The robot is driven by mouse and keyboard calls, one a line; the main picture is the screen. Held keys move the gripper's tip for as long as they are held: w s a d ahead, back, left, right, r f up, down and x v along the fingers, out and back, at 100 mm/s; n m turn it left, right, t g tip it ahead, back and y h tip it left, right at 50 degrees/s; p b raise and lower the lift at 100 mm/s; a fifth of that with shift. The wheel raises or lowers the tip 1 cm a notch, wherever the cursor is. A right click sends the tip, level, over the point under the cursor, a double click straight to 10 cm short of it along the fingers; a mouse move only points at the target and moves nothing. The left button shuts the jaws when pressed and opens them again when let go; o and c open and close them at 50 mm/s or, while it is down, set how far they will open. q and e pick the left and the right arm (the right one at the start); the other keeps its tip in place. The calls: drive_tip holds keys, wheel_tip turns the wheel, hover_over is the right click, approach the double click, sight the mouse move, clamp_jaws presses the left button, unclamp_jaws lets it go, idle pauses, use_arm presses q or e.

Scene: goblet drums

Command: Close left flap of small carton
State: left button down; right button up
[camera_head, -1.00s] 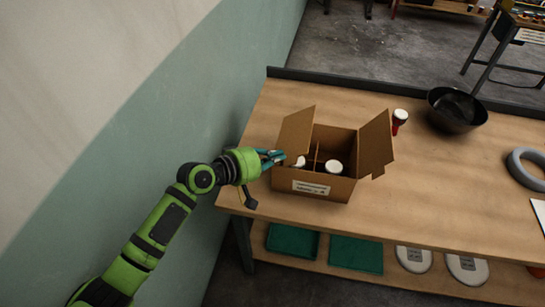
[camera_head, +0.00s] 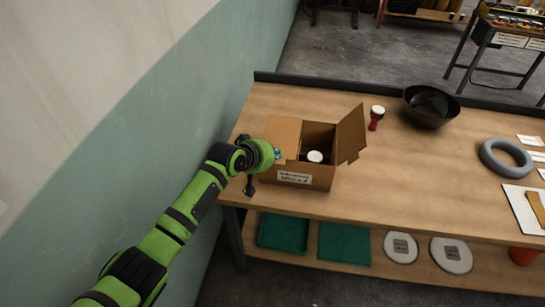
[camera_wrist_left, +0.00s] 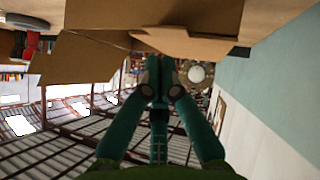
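The small carton (camera_head: 304,178) is a brown box with a label on its front, standing on the table. Its left flap (camera_head: 283,134) leans inward over the left part of the opening. Its right flap (camera_head: 351,134) stands up and tilts outward. One white-topped drum (camera_head: 315,156) shows inside; the left part of the inside is hidden. My left gripper (camera_head: 276,154) is at the carton's left side, by the left flap. In the wrist view its fingertips (camera_wrist_left: 159,77) are together with nothing seen between them, just below brown cardboard (camera_wrist_left: 190,42). My right gripper is not in view.
A red goblet drum (camera_head: 376,118) stands behind the carton, with a black bowl (camera_head: 431,106) and a grey ring (camera_head: 505,158) to the right. The wall is close on the left. The table (camera_head: 400,190) right of the carton is clear.

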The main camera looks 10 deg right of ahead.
use_arm(q)
drive_tip(key=shift+d+f, duration=0.35)
drive_tip(key=shift+f, duration=0.4)
drive_tip(key=shift+r, duration=0.1)
idle(0.3)
drive_tip(key=shift+r+p, duration=0.7)
drive_tip(key=shift+p, duration=0.1)
drive_tip(key=shift+s+r, duration=0.1)
